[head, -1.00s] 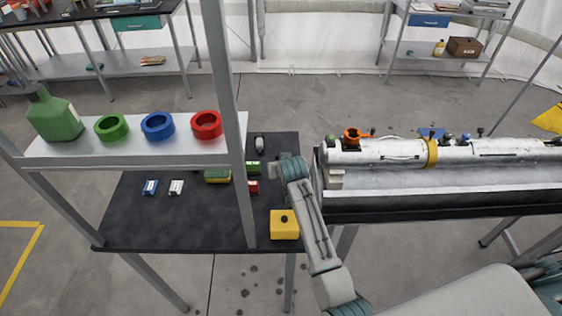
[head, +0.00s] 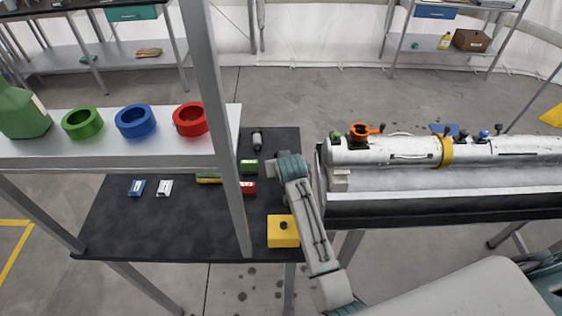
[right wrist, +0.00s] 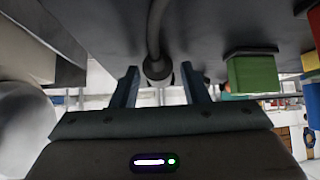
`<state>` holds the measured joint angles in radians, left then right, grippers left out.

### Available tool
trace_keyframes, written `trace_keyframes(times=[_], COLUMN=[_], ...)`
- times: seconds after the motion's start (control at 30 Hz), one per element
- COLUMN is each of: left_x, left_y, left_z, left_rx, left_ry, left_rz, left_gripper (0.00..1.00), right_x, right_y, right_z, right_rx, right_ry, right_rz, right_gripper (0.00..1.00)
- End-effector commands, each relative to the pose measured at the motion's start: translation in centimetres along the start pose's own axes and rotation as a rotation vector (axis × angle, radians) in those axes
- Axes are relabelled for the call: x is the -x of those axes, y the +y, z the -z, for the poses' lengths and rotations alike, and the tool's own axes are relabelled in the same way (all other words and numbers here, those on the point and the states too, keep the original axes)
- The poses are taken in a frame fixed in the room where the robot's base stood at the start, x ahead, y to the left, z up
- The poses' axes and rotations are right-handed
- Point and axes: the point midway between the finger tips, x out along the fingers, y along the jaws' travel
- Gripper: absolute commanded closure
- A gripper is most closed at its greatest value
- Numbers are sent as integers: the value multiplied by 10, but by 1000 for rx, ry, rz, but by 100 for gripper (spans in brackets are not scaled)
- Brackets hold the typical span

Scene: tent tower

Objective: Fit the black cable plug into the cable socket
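In the right wrist view a grey cable (right wrist: 155,25) runs down to a dark round plug end (right wrist: 157,69). The plug end appears between the two fingers of my right gripper (right wrist: 160,80), with gaps on both sides. Those fingers are apart. In the head view my right arm reaches over the right side of the black table, and its gripper is hidden behind the wrist. A small dark-and-grey piece (head: 257,139) lies beyond it at the table's back. A yellow box (head: 283,232) with a round black piece on top sits near the front; I cannot tell whether this is the socket. My left gripper is not in view.
A white shelf (head: 60,150) with green, blue and red rings overhangs the black table (head: 150,225), and its metal post (head: 222,120) stands left of my arm. Green (head: 249,166) and red (head: 247,187) blocks lie close by. A long white cylinder (head: 400,152) lies to the right.

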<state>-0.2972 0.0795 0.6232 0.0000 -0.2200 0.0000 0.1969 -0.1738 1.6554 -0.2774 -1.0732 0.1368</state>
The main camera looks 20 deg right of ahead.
Motion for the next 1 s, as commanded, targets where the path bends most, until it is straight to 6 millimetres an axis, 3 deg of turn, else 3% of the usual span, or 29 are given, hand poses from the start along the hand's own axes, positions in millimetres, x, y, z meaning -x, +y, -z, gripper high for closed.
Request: trace_keyframes(times=[0.03, 0.17, 0.2, 0.53, 0.8, 1.0], left_x=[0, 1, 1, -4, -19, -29], left_y=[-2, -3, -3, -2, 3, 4], left_z=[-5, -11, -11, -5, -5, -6], left_rx=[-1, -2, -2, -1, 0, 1], left_ry=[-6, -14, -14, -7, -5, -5], left_rz=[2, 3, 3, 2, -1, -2], left_gripper=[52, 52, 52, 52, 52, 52], right_x=[0, 0, 0, 6, 42, 61], right_y=[0, 0, 0, 0, 0, 0], right_z=[0, 0, 0, 7, 45, 63], right_rx=[0, 0, 0, -1, -1, -1], right_ry=[1, 1, 1, 3, 8, 4], right_rz=[0, 0, 0, 0, 1, 0], right_gripper=[69, 95, 97, 97, 97, 97])
